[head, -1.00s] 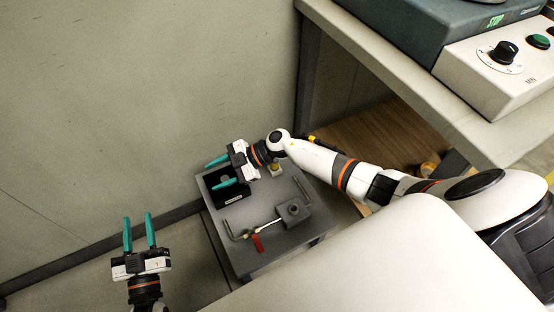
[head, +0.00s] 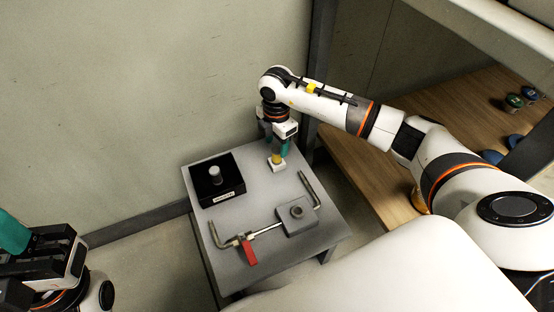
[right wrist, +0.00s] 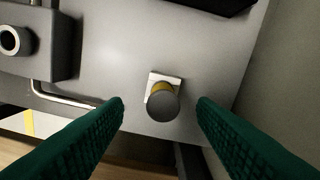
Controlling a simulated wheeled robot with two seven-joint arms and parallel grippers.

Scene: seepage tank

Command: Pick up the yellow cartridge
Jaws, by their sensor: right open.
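The yellow cartridge (head: 276,157) stands upright in a small white holder (head: 276,167) at the far right of the grey table. In the right wrist view the cartridge (right wrist: 162,102) is seen from above, with a grey round top and a yellow band. My right gripper (head: 276,142) is above it, pointing down. Its green fingers are open, one on each side of the cartridge in the right wrist view, and hold nothing. My left gripper (head: 15,235) is at the lower left edge, far from the table, only partly in view, so its opening is hidden.
On the grey table (head: 215,218) are a black box (head: 228,193) with a grey knob, a grey block (head: 297,217) with a round port, bent metal pipes and a red handle (head: 249,252). A wall stands behind. A wooden shelf (head: 370,185) is at the right.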

